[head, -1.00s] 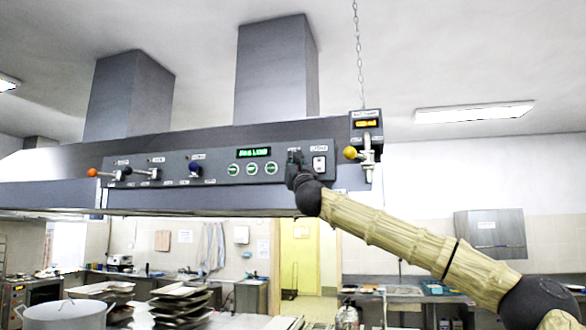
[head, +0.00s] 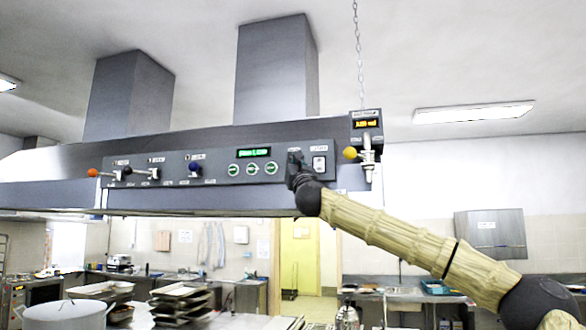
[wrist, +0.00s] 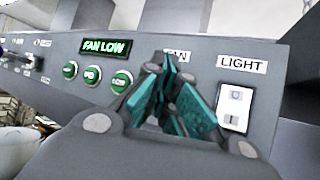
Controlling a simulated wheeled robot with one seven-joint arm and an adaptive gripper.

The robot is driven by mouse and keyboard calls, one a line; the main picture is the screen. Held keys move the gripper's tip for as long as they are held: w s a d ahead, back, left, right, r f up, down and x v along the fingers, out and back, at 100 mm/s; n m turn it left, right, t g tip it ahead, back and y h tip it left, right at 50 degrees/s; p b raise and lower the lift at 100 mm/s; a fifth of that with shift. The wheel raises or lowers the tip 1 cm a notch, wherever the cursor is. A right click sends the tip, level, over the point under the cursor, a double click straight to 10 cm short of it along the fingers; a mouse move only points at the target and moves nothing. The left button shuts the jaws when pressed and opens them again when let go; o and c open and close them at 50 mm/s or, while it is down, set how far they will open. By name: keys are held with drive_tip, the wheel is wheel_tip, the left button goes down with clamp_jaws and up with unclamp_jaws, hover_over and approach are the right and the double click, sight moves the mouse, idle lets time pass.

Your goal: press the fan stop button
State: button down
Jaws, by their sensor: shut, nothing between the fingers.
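My gripper (head: 295,156) is shut and empty, its teal fingertips (wrist: 170,98) pointing at the hood's control panel (head: 217,180). It covers the panel area under a partly hidden label (wrist: 177,58) that reads like FAN. I cannot tell whether the tips touch the panel. Three round green-lit buttons sit left of the gripper: left (wrist: 70,70), middle (wrist: 93,76) and right (wrist: 121,81). Their lettering is too small to read, so I cannot tell which is stop. Above them a green display (wrist: 106,47) reads FAN LOW; it also shows in the head view (head: 253,153).
A white light switch (wrist: 235,107) labelled LIGHT is right of the gripper. A box (head: 366,122) with an amber display and yellow knob (head: 350,153) hangs on a chain farther right. A pot (head: 62,315) stands below.

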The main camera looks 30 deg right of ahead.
drive_tip(key=shift+w+d+b, duration=0.6)
drive_tip(key=shift+b, duration=0.15)
idle(1.2)
drive_tip(key=shift+s+a, duration=0.1)
drive_tip(key=shift+s+a+b, duration=0.45)
drive_tip(key=shift+a+b, duration=0.1)
drive_tip(key=shift+b, duration=0.25)
drive_tip(key=s+a+b, duration=0.3)
drive_tip(key=shift+s+a, duration=0.15)
drive_tip(key=shift+a, duration=0.25)
idle(0.4)
idle(0.6)
